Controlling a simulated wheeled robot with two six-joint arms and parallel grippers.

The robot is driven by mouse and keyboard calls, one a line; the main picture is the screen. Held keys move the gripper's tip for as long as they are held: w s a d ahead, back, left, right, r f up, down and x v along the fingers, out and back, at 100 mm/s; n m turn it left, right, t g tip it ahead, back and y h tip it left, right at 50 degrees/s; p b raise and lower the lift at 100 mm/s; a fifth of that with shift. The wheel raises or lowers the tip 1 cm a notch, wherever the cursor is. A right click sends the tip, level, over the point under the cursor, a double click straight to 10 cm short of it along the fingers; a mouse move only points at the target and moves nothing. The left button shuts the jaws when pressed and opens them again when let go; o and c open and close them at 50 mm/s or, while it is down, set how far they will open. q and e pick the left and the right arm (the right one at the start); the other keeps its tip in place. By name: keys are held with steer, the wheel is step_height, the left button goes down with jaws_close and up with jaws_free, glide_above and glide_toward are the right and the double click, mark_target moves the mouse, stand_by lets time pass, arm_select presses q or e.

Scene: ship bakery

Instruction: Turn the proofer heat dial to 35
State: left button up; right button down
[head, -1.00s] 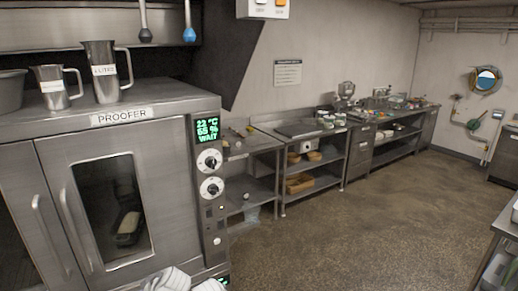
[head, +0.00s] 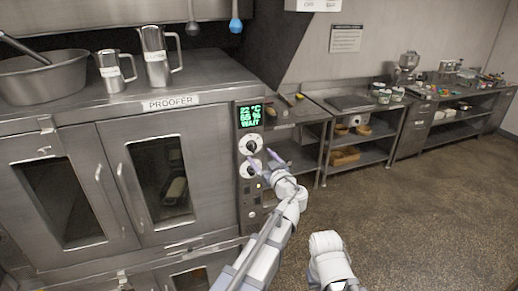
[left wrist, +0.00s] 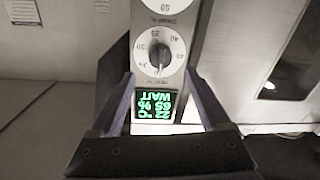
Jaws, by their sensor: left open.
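The proofer heat dial (head: 251,145) is the upper of two round white dials on the proofer's right-hand panel. In the left wrist view the panel is upside down, and the heat dial (left wrist: 160,49) has a dark knob and a number scale including 35 and 40. I cannot read its exact setting. The green display (head: 249,116) above it reads 22 °C, 65 % and WAIT. My left gripper (head: 262,158) is open at the panel, near the lower dial (head: 249,168). In the left wrist view its fingers (left wrist: 163,84) are spread and empty, with the heat dial beyond them.
The proofer (head: 120,118) has glass doors with long handles. Jugs (head: 155,60) and a large bowl (head: 45,78) stand on top. Steel work tables (head: 310,112) run along the wall to the right. The floor (head: 420,200) there is clear.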

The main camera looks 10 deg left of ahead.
mark_target(254, 149)
arm_select(q)
steer(key=shift+x, duration=3.15)
steer(key=shift+s, duration=0.1)
steer(key=shift+c, duration=0.3)
jaws_close()
